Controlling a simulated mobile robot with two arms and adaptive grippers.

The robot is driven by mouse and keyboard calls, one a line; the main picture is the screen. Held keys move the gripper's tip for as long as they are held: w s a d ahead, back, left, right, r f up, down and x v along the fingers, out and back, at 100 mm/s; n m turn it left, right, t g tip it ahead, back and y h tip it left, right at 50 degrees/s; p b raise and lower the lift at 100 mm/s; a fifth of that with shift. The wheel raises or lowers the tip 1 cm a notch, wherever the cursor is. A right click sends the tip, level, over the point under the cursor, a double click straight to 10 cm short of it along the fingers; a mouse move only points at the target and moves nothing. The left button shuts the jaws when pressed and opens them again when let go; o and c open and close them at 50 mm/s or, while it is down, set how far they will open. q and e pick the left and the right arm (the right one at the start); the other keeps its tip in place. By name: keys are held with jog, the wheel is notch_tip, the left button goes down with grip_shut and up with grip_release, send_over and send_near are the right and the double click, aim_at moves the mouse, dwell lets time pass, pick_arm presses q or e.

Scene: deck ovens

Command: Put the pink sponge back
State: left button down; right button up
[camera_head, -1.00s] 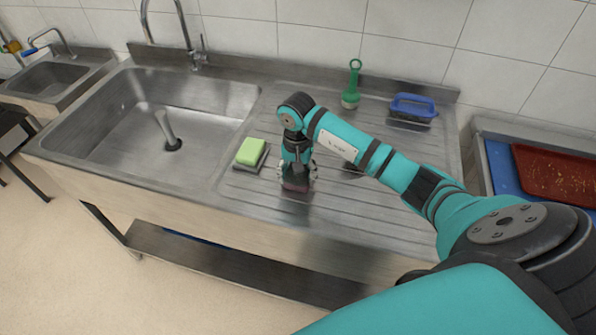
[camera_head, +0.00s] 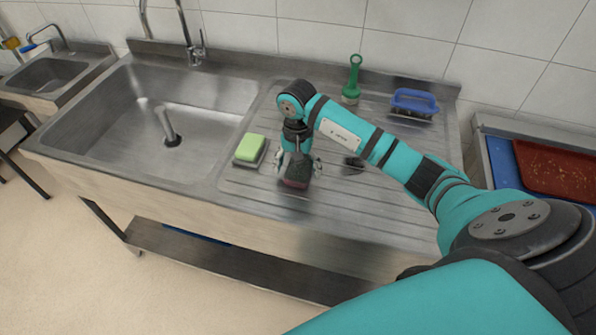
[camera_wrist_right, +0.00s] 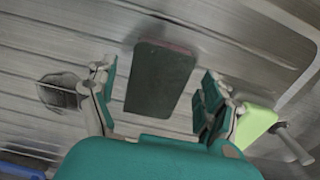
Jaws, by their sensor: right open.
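The pink sponge (camera_head: 296,170) has a dark scouring face turned up and a thin pink edge. It appears to rest on the ribbed drainboard (camera_head: 345,205). In the right wrist view the sponge (camera_wrist_right: 160,78) lies between the fingers, with a gap on each side. My right gripper (camera_head: 298,163) is open and points down around it; its two fingers also show in the right wrist view (camera_wrist_right: 156,95). The arm hides part of the drainboard behind. My left gripper is in no view.
A green sponge (camera_head: 250,147) on a dark base lies left of the gripper, close by. A dark round item (camera_head: 353,162) lies right of it. The sink basin (camera_head: 120,125) is at left.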

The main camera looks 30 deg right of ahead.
aim_at(297, 172)
notch_tip(297, 172, up, 10)
jog(key=b, duration=0.2)
jog(key=shift+r+b, duration=0.15)
jog(key=shift+b, duration=0.2)
jog(key=shift+a, duration=0.15)
